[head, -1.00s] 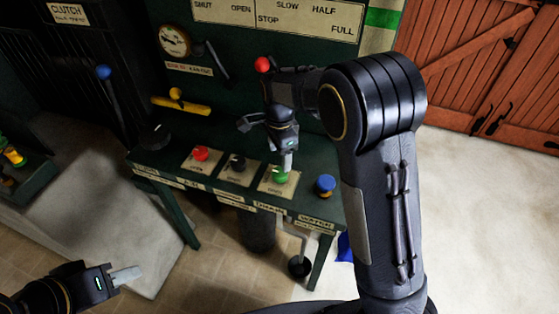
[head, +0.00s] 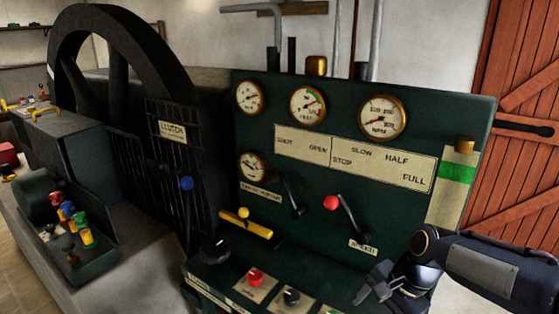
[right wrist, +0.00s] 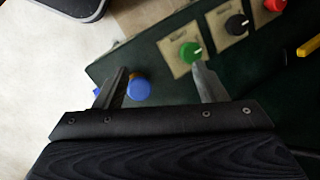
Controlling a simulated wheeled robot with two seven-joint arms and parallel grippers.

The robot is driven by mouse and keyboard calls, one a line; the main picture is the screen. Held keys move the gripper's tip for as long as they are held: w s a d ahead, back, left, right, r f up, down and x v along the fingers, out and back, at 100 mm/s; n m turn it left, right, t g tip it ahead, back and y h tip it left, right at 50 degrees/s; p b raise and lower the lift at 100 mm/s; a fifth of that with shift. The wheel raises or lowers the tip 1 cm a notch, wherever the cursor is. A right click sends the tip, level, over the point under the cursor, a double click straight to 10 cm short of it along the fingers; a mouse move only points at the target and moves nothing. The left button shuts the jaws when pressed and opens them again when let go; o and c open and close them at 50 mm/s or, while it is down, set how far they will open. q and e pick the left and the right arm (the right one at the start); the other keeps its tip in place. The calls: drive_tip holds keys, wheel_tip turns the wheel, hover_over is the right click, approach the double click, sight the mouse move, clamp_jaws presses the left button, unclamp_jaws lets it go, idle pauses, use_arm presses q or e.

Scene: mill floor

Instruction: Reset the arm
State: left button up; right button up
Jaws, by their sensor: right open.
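My right arm comes in from the lower right in the head view. Its gripper (head: 372,286) hangs in front of the lower right of the green control panel (head: 300,217), below the red-balled lever (head: 331,202). In the right wrist view the jaws (right wrist: 160,70) are apart with nothing held between them. The left finger overlaps the edge of the blue knob (right wrist: 138,90); the right fingertip lies just below the green knob (right wrist: 190,53). I cannot tell whether either finger touches a knob. My left gripper is out of view.
The desk ledge carries a red knob (head: 255,277) and a black knob (head: 291,297). A yellow handle (head: 245,222) and a blue-balled lever (head: 187,184) stand left. A tray of coloured pieces (head: 92,262) is far left. Pale floor (right wrist: 40,100) lies beside the desk.

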drive_tip(key=s+r+n+t, duration=0.1)
drive_tip(key=s+n+t, duration=0.3)
drive_tip(key=s+n, duration=0.5)
drive_tip(key=s, duration=0.8)
drive_tip(key=shift+s+d+r+n+t, duration=0.3)
drive_tip(key=shift+s+d+r, duration=0.05)
drive_tip(key=shift+s, duration=0.05)
